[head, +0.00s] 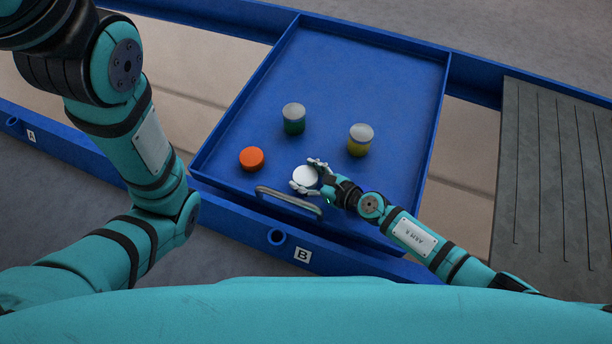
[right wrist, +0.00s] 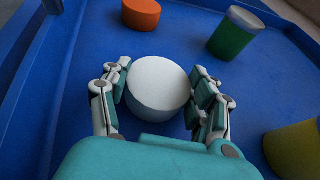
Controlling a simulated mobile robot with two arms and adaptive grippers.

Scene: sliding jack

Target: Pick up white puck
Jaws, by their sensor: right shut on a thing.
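The white puck (head: 304,176) is in the blue tray (head: 345,60), near its front wall. My right gripper (head: 308,176) is shut on it, with one finger on each side. In the right wrist view the white puck (right wrist: 158,86) sits between the two fingers of my right gripper (right wrist: 160,92). I cannot tell whether the puck touches the tray floor. My left arm comes in at the left of the head view, but its gripper is out of view.
An orange puck (head: 252,158) lies left of the white one. A green jar (head: 293,120) and a yellow jar (head: 360,140), both with grey-white tops, stand farther back. A metal handle (head: 289,201) is at the tray's front. A grooved grey panel (head: 550,180) is at right.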

